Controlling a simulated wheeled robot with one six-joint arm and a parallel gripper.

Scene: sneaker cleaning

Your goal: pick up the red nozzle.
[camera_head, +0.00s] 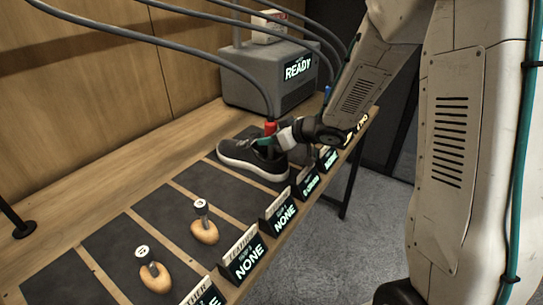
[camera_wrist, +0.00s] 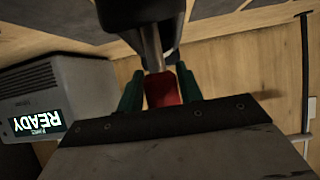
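The red nozzle (camera_head: 270,127) is at the end of a grey hose, above the dark sneaker (camera_head: 252,160) with a white sole. My gripper (camera_head: 267,142) reaches it from the right. In the wrist view, the red nozzle (camera_wrist: 163,90) sits between the two green fingers of my gripper (camera_wrist: 162,86), which appear to press on both its sides. A metal shaft runs from the red part to a dark rounded shape at the top of that view. I cannot tell whether the nozzle touches the sneaker.
A grey machine (camera_head: 265,82) reading READY stands behind. Two tan shoe-shaped pieces with upright tools (camera_head: 204,231) (camera_head: 154,276) stand on dark mats at the front left. Label signs (camera_head: 243,258) line the wooden table's right edge. Several grey hoses hang overhead.

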